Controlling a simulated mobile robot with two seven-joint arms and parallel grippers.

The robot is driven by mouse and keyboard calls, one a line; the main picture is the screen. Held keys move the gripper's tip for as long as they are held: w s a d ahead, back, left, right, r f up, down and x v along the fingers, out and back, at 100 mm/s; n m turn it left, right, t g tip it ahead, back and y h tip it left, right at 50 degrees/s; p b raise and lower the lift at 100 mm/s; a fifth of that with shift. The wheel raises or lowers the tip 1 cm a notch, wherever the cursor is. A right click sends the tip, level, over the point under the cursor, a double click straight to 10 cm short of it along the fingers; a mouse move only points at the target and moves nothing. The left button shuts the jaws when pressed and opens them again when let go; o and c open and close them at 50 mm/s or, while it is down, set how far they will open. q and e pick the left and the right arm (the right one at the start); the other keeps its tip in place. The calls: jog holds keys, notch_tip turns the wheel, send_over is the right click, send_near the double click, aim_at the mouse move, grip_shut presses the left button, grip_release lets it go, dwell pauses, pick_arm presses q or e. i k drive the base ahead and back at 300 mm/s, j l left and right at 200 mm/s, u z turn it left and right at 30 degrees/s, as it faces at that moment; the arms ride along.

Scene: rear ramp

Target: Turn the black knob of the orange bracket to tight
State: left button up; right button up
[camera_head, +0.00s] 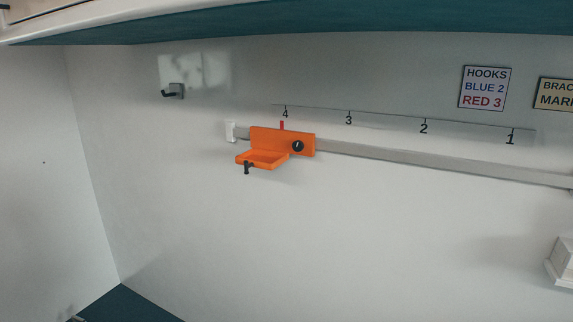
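The orange bracket (266,158) hangs on a grey wall rail (430,159) near the rail's left end, below the number 4. Its upright back plate carries a round black knob (298,146) with a light pointer mark that looks close to upright, leaning slightly right. An orange shelf juts out at the plate's lower left, with a small dark peg (247,168) under its front edge. A red marker (282,126) stands on top of the plate, under the 4. Neither of my grippers shows in this view.
A white end stop (230,131) sits at the rail's left end. A dark hook (174,91) is on the wall at upper left. A sign (485,88) reads "HOOKS BLUE 2 RED 3". A white block (561,262) is at lower right.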

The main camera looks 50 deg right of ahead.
aim_at(298, 146)
jog(key=z, duration=1.6)
jog(key=i+j+z, duration=0.15)
jog(key=z, duration=0.25)
jog(key=i+j+z, duration=0.1)
jog(key=j+z, duration=0.3)
jog(key=i+j+z, duration=0.15)
jog(key=j, duration=0.3)
jog(key=j+z, duration=0.1)
jog(key=j, duration=0.35)
jog(key=i+j, duration=0.1)
jog(key=j, duration=0.35)
jog(key=i+j, duration=0.1)
jog(key=j, duration=0.35)
jog(key=z, duration=0.05)
